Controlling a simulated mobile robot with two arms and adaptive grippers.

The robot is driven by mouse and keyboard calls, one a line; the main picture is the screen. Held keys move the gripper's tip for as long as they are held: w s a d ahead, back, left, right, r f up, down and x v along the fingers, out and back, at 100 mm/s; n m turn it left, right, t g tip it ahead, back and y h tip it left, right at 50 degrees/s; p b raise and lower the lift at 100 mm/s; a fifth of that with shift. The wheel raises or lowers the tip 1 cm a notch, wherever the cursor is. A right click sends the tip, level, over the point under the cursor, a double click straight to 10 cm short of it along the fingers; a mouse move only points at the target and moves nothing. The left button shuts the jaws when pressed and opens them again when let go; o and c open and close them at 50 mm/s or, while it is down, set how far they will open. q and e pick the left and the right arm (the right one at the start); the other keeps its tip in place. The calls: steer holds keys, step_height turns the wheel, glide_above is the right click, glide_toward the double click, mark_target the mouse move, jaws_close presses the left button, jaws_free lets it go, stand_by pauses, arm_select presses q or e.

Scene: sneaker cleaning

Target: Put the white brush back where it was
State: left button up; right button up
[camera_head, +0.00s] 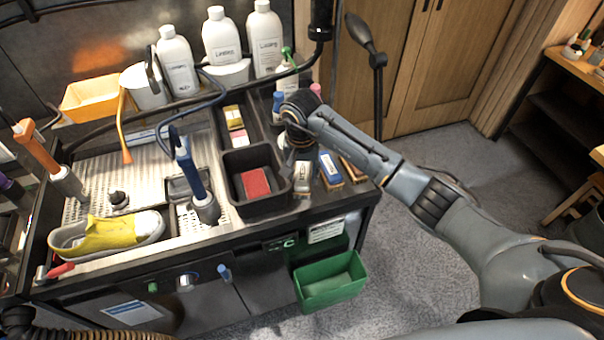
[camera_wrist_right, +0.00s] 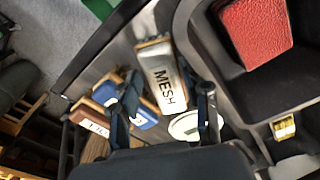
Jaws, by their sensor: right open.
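The white brush (camera_head: 302,178), with a wooden edge, lies on the right end of the bench, beside the black bin. In the right wrist view the white brush (camera_wrist_right: 160,75) shows the word MESH. My right gripper (camera_head: 291,158) is over the bench just behind the brush. In its wrist view the two fingers of the right gripper (camera_wrist_right: 164,105) are apart, with the near end of the brush showing between them. I cannot tell whether they touch it.
A blue brush (camera_head: 329,168) and a brown brush (camera_head: 353,168) lie right of the white one. The black bin (camera_head: 233,203) holds a red block (camera_head: 255,183). White bottles (camera_head: 222,38) stand behind. A yellow sneaker (camera_head: 105,235) lies at left; a green bin (camera_head: 331,290) hangs in front.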

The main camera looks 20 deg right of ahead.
step_height(320, 180, up, 12)
steer(key=b, duration=0.4)
steer(key=shift+s+a+f, duration=0.15)
steer(key=shift+s+f, duration=0.1)
steer(key=shift+s, duration=0.1)
